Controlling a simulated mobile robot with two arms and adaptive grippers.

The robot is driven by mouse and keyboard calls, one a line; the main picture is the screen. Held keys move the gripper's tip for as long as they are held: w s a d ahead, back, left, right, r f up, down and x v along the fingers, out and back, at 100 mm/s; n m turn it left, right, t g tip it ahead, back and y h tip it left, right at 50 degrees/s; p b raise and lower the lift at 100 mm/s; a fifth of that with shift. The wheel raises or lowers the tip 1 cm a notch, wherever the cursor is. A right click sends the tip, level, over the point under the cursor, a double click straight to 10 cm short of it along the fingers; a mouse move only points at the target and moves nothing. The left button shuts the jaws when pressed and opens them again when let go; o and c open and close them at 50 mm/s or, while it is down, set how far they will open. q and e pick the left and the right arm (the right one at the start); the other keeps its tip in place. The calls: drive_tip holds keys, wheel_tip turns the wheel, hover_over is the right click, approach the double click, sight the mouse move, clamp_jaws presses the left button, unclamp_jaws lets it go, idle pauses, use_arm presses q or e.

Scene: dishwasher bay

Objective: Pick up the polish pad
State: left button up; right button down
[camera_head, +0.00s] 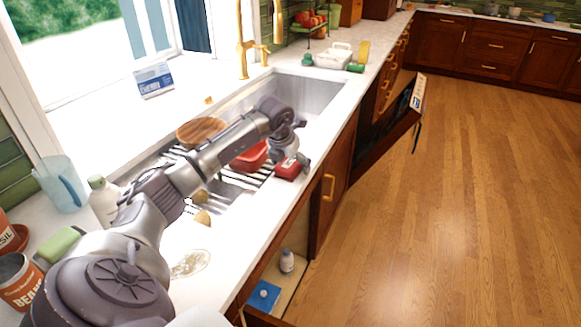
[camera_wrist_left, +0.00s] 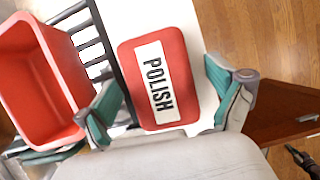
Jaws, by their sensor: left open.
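The polish pad (camera_head: 287,169) is a small red block on the counter's front edge, beside the drying rack. In the left wrist view the pad (camera_wrist_left: 155,80) is red with a white label reading POLISH. My left gripper (camera_head: 292,158) is above the pad. In the left wrist view its open fingers (camera_wrist_left: 170,108) stand on either side of the pad's near end, with a gap on the right side. It holds nothing. My right gripper is not in view.
A red tub (camera_wrist_left: 40,75) stands left of the pad on the drying rack (camera_head: 232,190), where a wooden round board (camera_head: 201,130) also lies. The sink (camera_head: 310,95) is behind.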

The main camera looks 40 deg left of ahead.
use_arm(q)
drive_tip(key=c, duration=1.2)
drive_tip(key=shift+r, duration=0.5)
drive_tip(key=r, duration=0.4)
drive_tip(key=shift+w+d+b, duration=0.15)
drive_tip(key=shift+d+b, duration=0.1)
drive_tip(key=shift+b, duration=0.15)
drive_tip(key=w+d+r, duration=0.1)
drive_tip(key=d+r, duration=0.1)
drive_tip(key=d, duration=0.1)
drive_tip(key=w+d+r, duration=0.1)
drive_tip(key=d+r, duration=0.1)
drive_tip(key=d, duration=0.2)
drive_tip(key=w+d+r+b, duration=0.1)
drive_tip(key=d+r, duration=0.1)
drive_tip(key=d, duration=0.1)
drive_tip(key=shift+d+r, duration=0.3)
drive_tip(key=shift+d, duration=0.05)
